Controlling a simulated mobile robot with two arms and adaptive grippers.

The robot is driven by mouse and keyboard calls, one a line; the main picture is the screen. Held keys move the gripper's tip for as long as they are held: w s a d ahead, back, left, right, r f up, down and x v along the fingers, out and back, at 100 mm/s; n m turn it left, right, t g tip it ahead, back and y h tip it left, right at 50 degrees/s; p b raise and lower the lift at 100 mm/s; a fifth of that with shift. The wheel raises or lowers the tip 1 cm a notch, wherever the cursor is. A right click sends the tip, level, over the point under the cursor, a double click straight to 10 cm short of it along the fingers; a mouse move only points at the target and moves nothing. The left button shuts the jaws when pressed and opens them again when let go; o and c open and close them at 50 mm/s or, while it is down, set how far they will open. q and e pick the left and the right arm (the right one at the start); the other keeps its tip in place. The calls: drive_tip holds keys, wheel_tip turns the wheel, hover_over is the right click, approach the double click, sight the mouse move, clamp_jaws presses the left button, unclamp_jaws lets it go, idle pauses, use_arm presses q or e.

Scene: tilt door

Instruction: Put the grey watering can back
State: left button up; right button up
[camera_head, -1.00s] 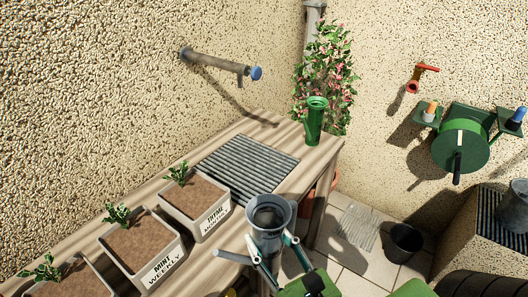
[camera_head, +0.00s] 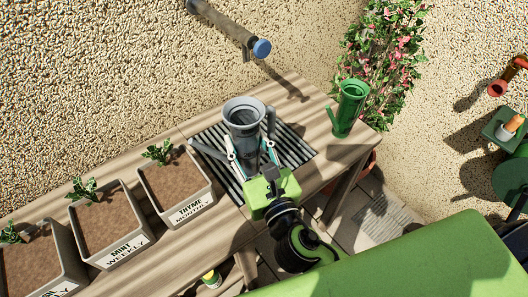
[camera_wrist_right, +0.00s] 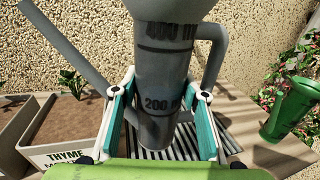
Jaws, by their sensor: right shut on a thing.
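The grey watering can (camera_head: 243,120) is upright over the slatted metal grate (camera_head: 298,150) set in the wooden bench. My right gripper (camera_head: 250,158) is shut on its narrow lower body. In the right wrist view the can (camera_wrist_right: 165,65) stands between the two teal finger pads (camera_wrist_right: 163,112), with its spout to the left and its handle to the right. Marks for 200 and 400 show on it. My left gripper is not in view.
A green watering can (camera_head: 349,108) stands on the bench right of the grate. Planters labelled thyme (camera_head: 190,212) and mint (camera_head: 125,250) stand to the left. A wall pipe with a blue-capped tap (camera_head: 230,28) hangs above and behind. A flowering plant (camera_head: 385,60) is at back right.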

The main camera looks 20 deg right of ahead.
drive_tip(key=shift+w+a+r+y, duration=0.2)
drive_tip(key=shift+w+a, duration=0.15)
drive_tip(key=shift+a, duration=0.2)
drive_tip(key=shift+w+a+r+y, duration=0.1)
drive_tip(key=shift+w+a+r, duration=0.15)
drive_tip(key=shift+a, duration=0.25)
use_arm(q)
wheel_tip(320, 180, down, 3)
drive_tip(key=b, duration=0.3)
use_arm(e)
drive_tip(key=w+d+f, duration=0.9)
drive_tip(key=w+f, duration=0.1)
drive_tip(key=f, duration=0.3)
drive_tip(key=shift+w+d, duration=0.15)
drive_tip(key=shift+d, duration=0.2)
drive_tip(key=shift+f, duration=0.15)
drive_tip(key=shift+f+b, duration=0.2)
drive_tip(key=shift+b, duration=0.15)
drive_tip(key=o, duration=1.5)
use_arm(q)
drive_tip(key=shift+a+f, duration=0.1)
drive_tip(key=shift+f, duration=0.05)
use_arm(e)
drive_tip(key=shift+r, duration=0.1)
